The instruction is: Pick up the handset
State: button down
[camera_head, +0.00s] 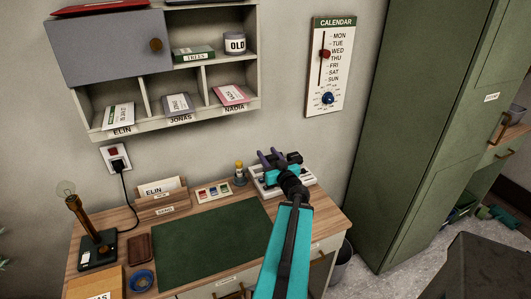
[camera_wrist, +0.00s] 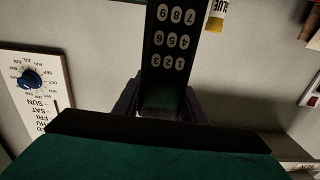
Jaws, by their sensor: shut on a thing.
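My gripper (camera_head: 270,155) is at the back right of the desk, above the white phone base (camera_head: 262,186). In the wrist view a long dark handset (camera_wrist: 172,50) with rows of pale number keys stands between my purple fingers, and the gripper is shut on it. In the head view my arm and gripper hide most of the handset. I cannot tell whether it touches the base.
The desk has a green mat (camera_head: 210,240), a letter holder (camera_head: 160,200), a lamp (camera_head: 95,245) and a small yellow-topped bottle (camera_head: 239,174). Wall shelves (camera_head: 125,131) hang above left, a calendar (camera_head: 329,70) above right. A tall green cabinet (camera_head: 415,120) stands right.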

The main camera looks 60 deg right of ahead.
jog(key=shift+r+p+v, duration=0.25)
jog(key=shift+p+v, duration=0.8)
jog(key=shift+p, duration=1.25)
jog(key=shift+s, duration=0.1)
jog(key=shift+a, duration=0.1)
